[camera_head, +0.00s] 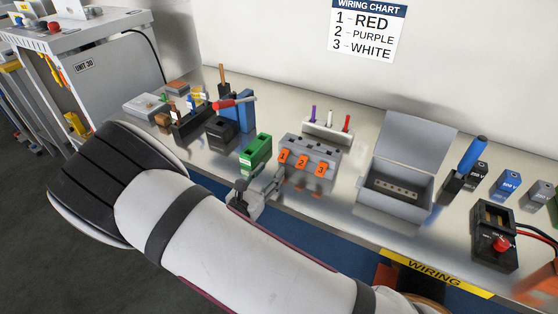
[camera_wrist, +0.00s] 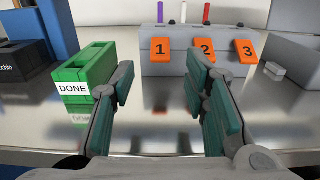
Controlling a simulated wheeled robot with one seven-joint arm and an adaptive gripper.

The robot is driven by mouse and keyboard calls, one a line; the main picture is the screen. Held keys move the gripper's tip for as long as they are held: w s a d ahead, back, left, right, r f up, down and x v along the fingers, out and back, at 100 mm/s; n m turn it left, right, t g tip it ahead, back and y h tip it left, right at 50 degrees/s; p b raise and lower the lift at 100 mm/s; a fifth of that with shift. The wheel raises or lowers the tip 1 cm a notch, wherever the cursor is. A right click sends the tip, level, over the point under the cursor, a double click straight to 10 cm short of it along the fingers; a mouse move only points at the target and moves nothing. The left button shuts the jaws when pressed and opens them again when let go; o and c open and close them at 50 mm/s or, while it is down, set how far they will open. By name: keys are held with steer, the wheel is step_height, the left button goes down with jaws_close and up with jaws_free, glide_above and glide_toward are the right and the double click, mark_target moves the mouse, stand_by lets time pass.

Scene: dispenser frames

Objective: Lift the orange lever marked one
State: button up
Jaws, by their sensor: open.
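The grey connector block (camera_head: 310,151) stands on the metal bench with three orange levers in a row. The orange lever marked one (camera_head: 284,156) is the leftmost; it also shows in the wrist view (camera_wrist: 160,49). Levers two (camera_wrist: 204,48) and three (camera_wrist: 246,52) are to its right. All three lie against the front of the block, slanting down. My gripper (camera_wrist: 164,78) is open and empty, in front of the block and apart from it. In the wrist view lever one shows between the fingers, and lever two lies behind the right fingertip.
A green box labelled DONE (camera_wrist: 84,78) stands close to my left finger. Behind the block is a white rack with purple, white and red pegs (camera_head: 328,125). An open grey box (camera_head: 398,190) stands right of the block. A wiring chart (camera_head: 366,30) hangs on the wall.

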mark_target(283, 156)
steer(key=shift+x, duration=3.15)
jaws_close()
